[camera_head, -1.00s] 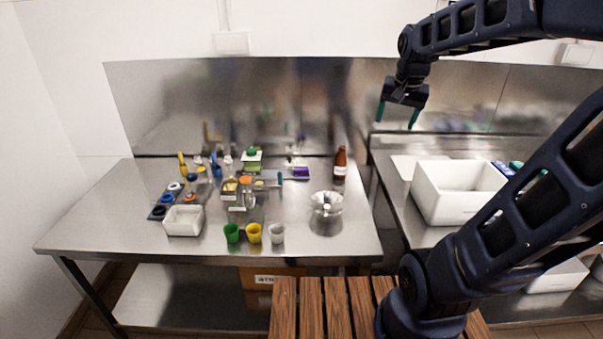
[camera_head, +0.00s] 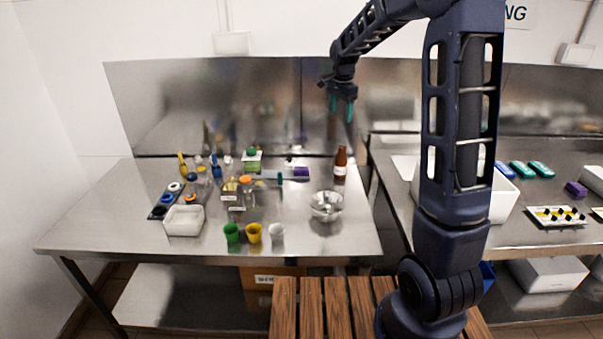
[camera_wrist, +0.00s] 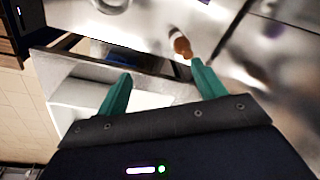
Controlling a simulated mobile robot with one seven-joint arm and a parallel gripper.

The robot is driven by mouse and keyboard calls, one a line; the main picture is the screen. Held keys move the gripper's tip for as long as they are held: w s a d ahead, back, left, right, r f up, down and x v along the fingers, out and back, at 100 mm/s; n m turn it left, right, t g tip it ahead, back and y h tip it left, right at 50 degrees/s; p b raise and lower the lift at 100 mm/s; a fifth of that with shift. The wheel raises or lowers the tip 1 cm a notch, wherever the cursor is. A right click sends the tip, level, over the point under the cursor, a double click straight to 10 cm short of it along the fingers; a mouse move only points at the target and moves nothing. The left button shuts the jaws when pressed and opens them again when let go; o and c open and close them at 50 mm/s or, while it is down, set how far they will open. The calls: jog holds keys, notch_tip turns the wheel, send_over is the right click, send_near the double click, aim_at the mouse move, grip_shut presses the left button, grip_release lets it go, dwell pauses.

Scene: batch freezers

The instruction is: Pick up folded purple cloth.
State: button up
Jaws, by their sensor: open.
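A small purple folded item (camera_head: 301,171), which looks like the cloth, lies at the back of the left steel table, left of the brown bottle. A second small purple block-like thing (camera_head: 576,188) is on the right counter; I cannot tell which is cloth. My gripper (camera_head: 342,105) is open and empty, high above the back of the left table near the brown bottle, to the right of and above the nearer purple item. Its green fingers also show spread apart in the wrist view (camera_wrist: 160,72). A purple patch shows at the top edge there, too blurred to identify.
The brown bottle (camera_head: 340,165) stands near the gripper; it also shows in the wrist view (camera_wrist: 182,46). A metal bowl (camera_head: 326,205), green cup (camera_head: 232,233), yellow cup (camera_head: 254,233) and white tray (camera_head: 184,221) stand on the left table. A steel backsplash rises behind.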

jog(key=w+a+f+m, duration=0.3)
jog(key=w+a+f, duration=0.4)
jog(key=w+f, duration=0.25)
jog(key=m+g+h, duration=0.1)
jog(key=m+h, duration=0.1)
jog(key=m, duration=0.2)
send_near(301, 169)
jog(key=shift+w+d+f, duration=0.1)
jog(key=shift+d+f, duration=0.2)
jog(key=shift+f, duration=1.2)
jog(key=shift+w+d+f, duration=0.15)
jog(key=shift+d+f, duration=0.2)
jog(key=shift+f, duration=1.15)
jog(key=shift+w+d+f, duration=0.1)
jog(key=shift+d+f, duration=0.2)
jog(key=shift+f, duration=1.2)
jog(key=c, duration=1.1)
jog(key=shift+o, duration=0.2)
jog(key=shift+r, duration=0.1)
